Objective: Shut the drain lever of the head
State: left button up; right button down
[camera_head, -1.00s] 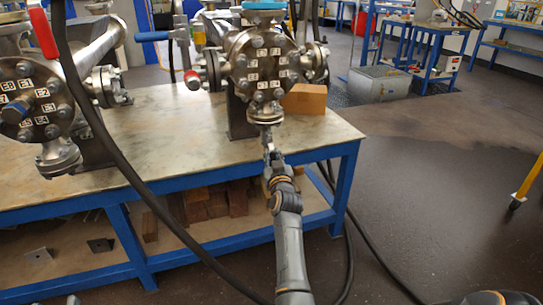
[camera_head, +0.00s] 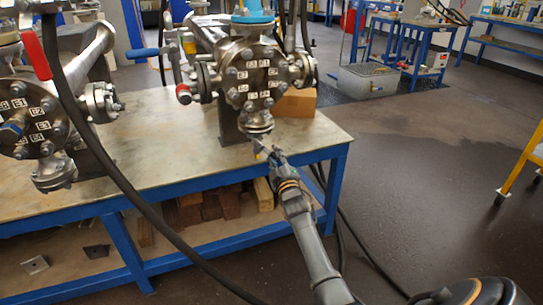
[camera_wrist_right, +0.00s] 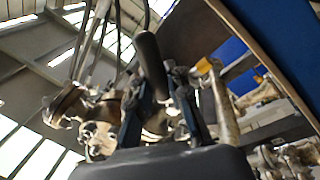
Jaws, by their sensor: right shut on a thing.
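The head (camera_head: 253,75) is a round bolted steel flange with white labels, on the vessel over the table. A smaller flanged outlet (camera_head: 257,121) hangs from its underside. My right gripper (camera_head: 264,151) is just below this outlet, with a small yellow part at its tips. In the right wrist view its fingers (camera_wrist_right: 162,108) are shut around a dark-gripped lever (camera_wrist_right: 150,65), which looks like the drain lever. The held part is largely hidden by the fingers, and the lever's exact angle is hard to tell. My left gripper is not in view.
A second flanged vessel (camera_head: 35,120) stands at the left of the blue-framed table (camera_head: 180,160). A wooden block (camera_head: 297,102) lies behind the head. Black hoses cross the front and hang by the table. The floor to the right is open.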

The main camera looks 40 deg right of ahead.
jog(key=n, duration=0.3)
jog(key=shift+s+d+r+y, duration=0.15)
jog(key=shift+d+r+y, duration=0.15)
jog(key=shift+r, duration=0.05)
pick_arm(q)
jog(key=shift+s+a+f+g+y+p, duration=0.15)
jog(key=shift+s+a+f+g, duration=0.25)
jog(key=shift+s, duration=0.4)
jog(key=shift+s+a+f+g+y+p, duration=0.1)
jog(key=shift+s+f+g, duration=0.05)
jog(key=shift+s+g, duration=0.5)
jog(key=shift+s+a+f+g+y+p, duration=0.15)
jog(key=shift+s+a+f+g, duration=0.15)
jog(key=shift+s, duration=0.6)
pick_arm(e)
jog(key=shift+d+r+n+t+y, duration=0.1)
jog(key=shift+r+n+t+y, duration=0.25)
jog(key=shift+n, duration=1.05)
jog(key=shift+r+n+t+y, duration=0.15)
jog(key=shift+r+n+y, duration=0.3)
jog(key=shift+n, duration=0.95)
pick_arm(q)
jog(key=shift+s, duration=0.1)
pick_arm(e)
jog(key=shift+r, duration=0.15)
jog(key=c, duration=1.3)
grip_release()
jog(key=shift+o, duration=0.2)
jog(key=shift+r, duration=0.15)
jog(key=shift+s, duration=0.1)
